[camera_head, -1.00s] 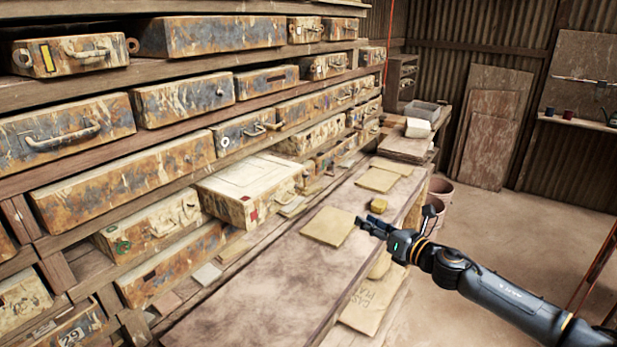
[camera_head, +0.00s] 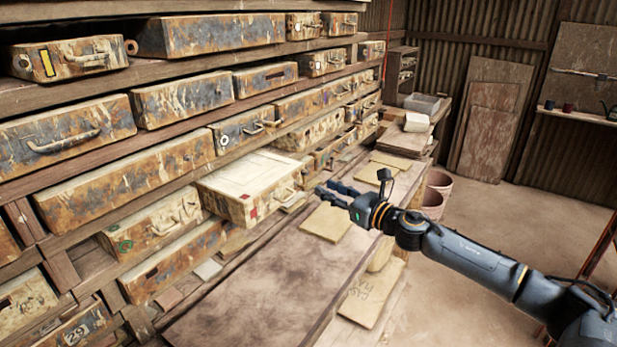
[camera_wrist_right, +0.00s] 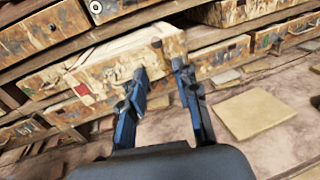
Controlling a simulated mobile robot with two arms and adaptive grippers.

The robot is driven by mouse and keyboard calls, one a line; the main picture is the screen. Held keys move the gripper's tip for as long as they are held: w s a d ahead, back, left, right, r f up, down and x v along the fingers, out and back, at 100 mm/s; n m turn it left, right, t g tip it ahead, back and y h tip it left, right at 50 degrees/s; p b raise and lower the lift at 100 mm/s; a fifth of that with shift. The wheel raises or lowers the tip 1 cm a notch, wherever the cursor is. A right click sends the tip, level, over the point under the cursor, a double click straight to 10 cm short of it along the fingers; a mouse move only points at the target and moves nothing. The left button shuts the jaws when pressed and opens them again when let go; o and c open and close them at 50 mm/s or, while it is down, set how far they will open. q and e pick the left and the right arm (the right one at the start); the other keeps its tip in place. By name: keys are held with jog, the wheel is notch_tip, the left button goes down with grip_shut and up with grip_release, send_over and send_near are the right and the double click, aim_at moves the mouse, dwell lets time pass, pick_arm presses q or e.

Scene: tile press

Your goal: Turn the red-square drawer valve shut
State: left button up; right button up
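The drawer with the red square (camera_head: 245,183) is a worn cream box that sticks out from the middle of the shelving. Its red square (camera_head: 253,212) is on its front, and it also shows in the right wrist view (camera_wrist_right: 82,90). A handle (camera_head: 284,195) is at the right part of its front. My right gripper (camera_head: 325,187) is just right of the drawer front, apart from it in the head view. Its two fingers are spread and empty in the right wrist view (camera_wrist_right: 160,70), with a small brown knob (camera_wrist_right: 157,43) showing beyond them. My left gripper is not in view.
A long workbench (camera_head: 265,285) runs below the shelving, with a flat tan tile (camera_head: 326,222) on it. Other weathered drawers (camera_head: 125,180) fill the shelves around. Pinkish buckets (camera_head: 437,190) stand behind my right arm. Open floor lies to the right.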

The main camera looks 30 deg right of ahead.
aim_at(305, 178)
jog(key=shift+w+a+p, duration=0.25)
jog(key=shift+w+p, duration=0.3)
jog(key=shift+w, duration=0.7)
jog(key=shift+w+a+p, duration=0.3)
jog(key=shift+w+p, duration=0.3)
jog(key=shift+w, duration=0.65)
jog(key=shift+w+a+p, duration=0.25)
jog(key=shift+w+p, duration=0.3)
jog(key=shift+w, duration=0.7)
grip_shut()
